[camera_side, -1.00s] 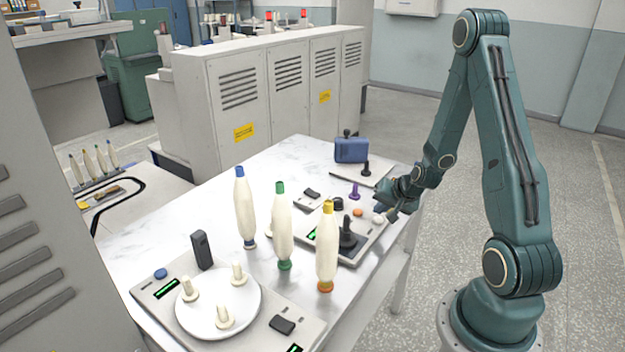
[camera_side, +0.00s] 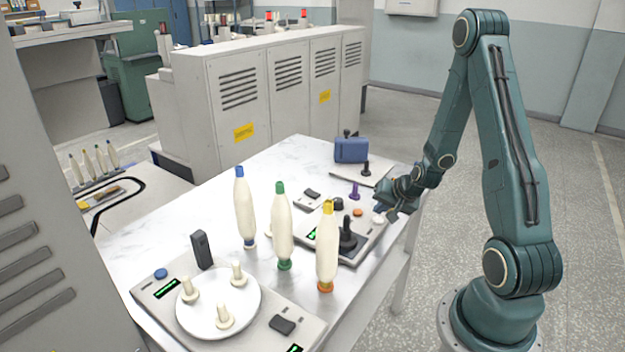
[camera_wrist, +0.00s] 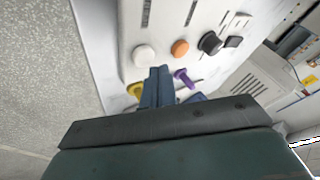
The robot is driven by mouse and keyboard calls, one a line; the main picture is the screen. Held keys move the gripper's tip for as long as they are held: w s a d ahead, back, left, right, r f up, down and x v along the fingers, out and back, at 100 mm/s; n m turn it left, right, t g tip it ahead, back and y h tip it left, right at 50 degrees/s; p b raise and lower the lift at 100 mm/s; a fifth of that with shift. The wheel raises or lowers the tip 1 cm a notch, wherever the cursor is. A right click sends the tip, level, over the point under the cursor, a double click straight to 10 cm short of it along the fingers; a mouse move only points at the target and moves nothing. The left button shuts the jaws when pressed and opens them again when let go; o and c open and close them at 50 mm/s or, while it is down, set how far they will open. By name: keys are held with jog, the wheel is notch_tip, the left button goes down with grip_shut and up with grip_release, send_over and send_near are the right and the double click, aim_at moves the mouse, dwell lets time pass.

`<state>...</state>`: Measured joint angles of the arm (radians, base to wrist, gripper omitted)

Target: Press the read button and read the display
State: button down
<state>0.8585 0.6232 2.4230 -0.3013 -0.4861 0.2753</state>
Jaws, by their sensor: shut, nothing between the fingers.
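The control box (camera_side: 349,257) stands on the table's right part, with a lit green display (camera_side: 313,235) that is too small to read. In the wrist view the white button (camera_wrist: 144,55) and orange button (camera_wrist: 180,48) are just beyond my fingertips. My gripper (camera_wrist: 159,72) is shut and empty, pointing at the panel close to the white button; I cannot tell whether it touches. In the side view my gripper (camera_side: 383,208) is beside that button. No label marks the read button legibly.
A purple peg (camera_wrist: 184,78) stands close to my fingers. A second unit (camera_side: 217,345) has a white disc.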

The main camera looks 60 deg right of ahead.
aim_at(379, 220)
jog(key=shift+f, duration=0.85)
dwell(1.6)
jog(key=shift+r, duration=0.85)
jog(key=shift+r, duration=0.1)
jog(key=shift+r, duration=2.45)
